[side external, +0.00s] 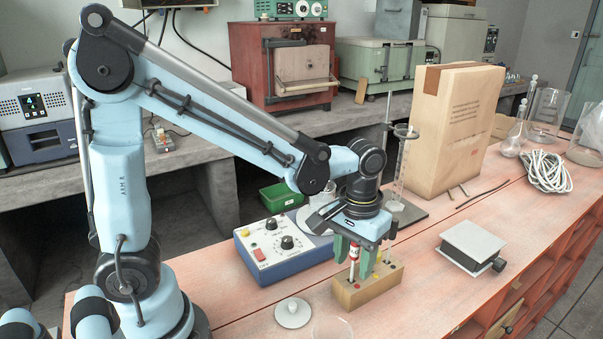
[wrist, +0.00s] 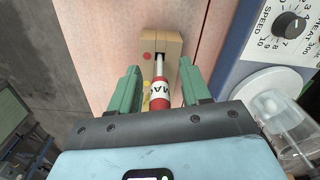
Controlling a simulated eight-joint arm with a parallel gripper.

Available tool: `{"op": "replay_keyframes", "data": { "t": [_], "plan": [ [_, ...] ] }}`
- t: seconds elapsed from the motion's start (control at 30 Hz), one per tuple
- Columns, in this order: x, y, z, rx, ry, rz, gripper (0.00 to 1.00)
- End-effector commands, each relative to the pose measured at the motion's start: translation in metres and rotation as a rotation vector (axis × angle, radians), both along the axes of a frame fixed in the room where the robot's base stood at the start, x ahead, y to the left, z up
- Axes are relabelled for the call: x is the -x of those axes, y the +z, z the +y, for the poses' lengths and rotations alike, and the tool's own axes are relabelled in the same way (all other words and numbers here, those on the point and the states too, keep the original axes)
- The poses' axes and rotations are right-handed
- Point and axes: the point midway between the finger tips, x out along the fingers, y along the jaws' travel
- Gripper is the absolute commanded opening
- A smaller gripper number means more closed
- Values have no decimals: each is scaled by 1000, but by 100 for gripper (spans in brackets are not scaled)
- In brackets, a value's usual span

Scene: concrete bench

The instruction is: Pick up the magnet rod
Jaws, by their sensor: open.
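The magnet rod (side external: 353,262) stands upright in a wooden block (side external: 367,291) on the bench, with red and white bands at its upper part. In the wrist view the magnet rod (wrist: 159,91) shows a white label with the letters "MA" and a silver shaft reaching down to the wooden block (wrist: 160,44). My gripper (side external: 354,259) is low over the block, with its green fingers on either side of the rod. In the wrist view my gripper (wrist: 160,70) is open, with gaps between the rod and both fingers. Part of the block is hidden by the gripper.
A blue and white control box (side external: 284,248) with dials stands close on the left. A white knobbed disc (side external: 293,313) lies in front. A small platform jack (side external: 472,245) stands at right, with clear bench between. A ring stand and paper bag (side external: 455,130) are behind.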

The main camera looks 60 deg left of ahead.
Motion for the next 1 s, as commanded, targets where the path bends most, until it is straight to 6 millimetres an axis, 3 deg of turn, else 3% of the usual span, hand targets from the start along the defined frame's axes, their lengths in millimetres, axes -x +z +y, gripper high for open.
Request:
{"op": "replay_keyframes", "data": {
  "t": [0.17,0.47,1.0],
  "plan": [
    [0,0,0,0,0,0,46],
    [0,0,0,0,0,0,0],
    [0,9,0,0,0,0,0]
  ]
}}
